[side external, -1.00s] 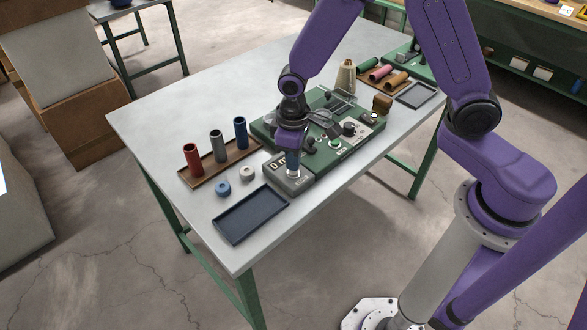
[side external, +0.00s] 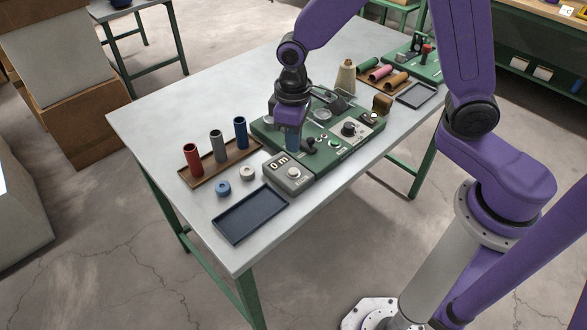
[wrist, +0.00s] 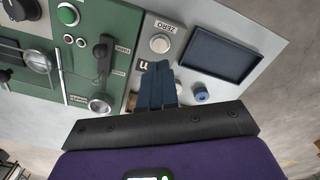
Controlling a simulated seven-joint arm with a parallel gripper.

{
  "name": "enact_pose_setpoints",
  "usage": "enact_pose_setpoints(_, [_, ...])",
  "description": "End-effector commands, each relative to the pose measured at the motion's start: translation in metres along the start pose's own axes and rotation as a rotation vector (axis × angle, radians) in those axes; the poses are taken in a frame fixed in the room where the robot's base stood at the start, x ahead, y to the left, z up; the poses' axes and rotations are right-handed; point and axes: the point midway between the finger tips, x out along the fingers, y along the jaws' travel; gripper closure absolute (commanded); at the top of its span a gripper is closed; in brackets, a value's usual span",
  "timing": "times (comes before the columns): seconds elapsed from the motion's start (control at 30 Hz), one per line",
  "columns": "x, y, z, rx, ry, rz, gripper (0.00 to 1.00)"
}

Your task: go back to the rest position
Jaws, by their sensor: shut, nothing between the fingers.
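My gripper (side external: 291,143) points down above the green machine (side external: 262,130), over the area behind its grey counter box. Its blue fingers are together with nothing between them; they also show closed in the wrist view (wrist: 158,82). The counter box (side external: 287,175) has a display reading "0 m" and a pale round button (side external: 293,172). In the wrist view that button (wrist: 160,43) is labelled ZERO and stands clear of the fingertips. The fingers hide part of the display there.
A brown tray holds red (side external: 193,160), grey and blue (side external: 240,132) tubes upright. Two small rings (side external: 223,188) lie near an empty dark tray (side external: 250,214). A cone of thread (side external: 346,77) stands behind the machine. The table's back left is clear.

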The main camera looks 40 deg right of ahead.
Motion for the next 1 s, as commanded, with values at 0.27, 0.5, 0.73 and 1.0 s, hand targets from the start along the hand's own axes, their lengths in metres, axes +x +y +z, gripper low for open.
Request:
enact_pose_setpoints(0.27, [-0.002, -0.001, 0.002, -0.007, 0.001, 0.0, 1.0])
enact_pose_setpoints(0.5, [-0.024, -0.012, 0.038, -0.105, 0.009, -0.001, 1.0])
enact_pose_setpoints(0.73, [-0.05, -0.022, 0.097, -0.248, 0.016, -0.003, 1.0])
enact_pose_setpoints(1.0, [-0.072, -0.027, 0.172, -0.415, 0.026, -0.007, 1.0])
